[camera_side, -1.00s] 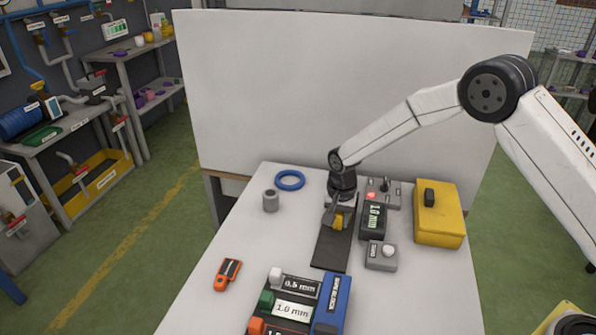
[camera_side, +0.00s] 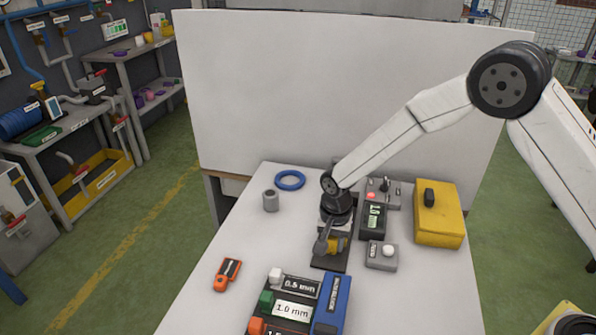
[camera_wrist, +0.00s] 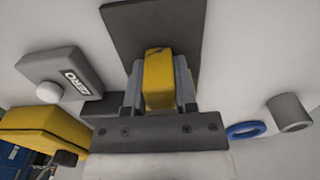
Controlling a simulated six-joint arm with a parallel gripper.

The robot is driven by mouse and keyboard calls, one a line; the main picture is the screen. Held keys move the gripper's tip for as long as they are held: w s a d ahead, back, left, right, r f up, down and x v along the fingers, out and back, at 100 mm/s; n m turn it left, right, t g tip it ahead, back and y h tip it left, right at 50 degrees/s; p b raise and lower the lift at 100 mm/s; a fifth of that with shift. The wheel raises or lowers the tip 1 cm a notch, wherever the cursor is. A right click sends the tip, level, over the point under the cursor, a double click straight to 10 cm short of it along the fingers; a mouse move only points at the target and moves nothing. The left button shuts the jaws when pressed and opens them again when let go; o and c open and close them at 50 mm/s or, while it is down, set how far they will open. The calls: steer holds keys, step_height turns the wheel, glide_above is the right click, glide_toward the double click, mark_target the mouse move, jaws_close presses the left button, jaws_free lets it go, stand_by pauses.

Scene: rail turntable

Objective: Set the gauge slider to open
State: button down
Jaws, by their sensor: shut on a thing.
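The yellow slider block (camera_side: 336,245) sits on a dark strip (camera_side: 325,265) that runs toward the front of the table. My gripper (camera_side: 330,246) is shut on this block, near the front end of the strip. In the wrist view the yellow block (camera_wrist: 158,80) is between my two grey fingers, and the dark strip (camera_wrist: 150,25) extends beyond it. A dark display unit (camera_side: 374,220) reading 1.0 mm stands right of my gripper. My wrist hides the back of the strip. I see no open marking.
A grey ZERO button box (camera_side: 381,262) is close on the right, with a lever box (camera_side: 390,197) behind. A yellow case (camera_side: 438,225) is farther right. A grey cylinder (camera_side: 271,201) and blue ring (camera_side: 290,180) stand left. Labelled blocks (camera_side: 292,308) and an orange tool (camera_side: 226,275) are in front.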

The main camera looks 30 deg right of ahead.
mark_target(334, 238)
steer(key=shift+s+a, duration=0.25)
steer(key=shift+a, duration=0.1)
steer(key=shift+c, duration=2)
jaws_free()
steer(key=shift+r, duration=0.15)
steer(key=shift+r, duration=3.8)
steer(key=shift+s+d, duration=0.1)
steer(key=shift+d, duration=0.05)
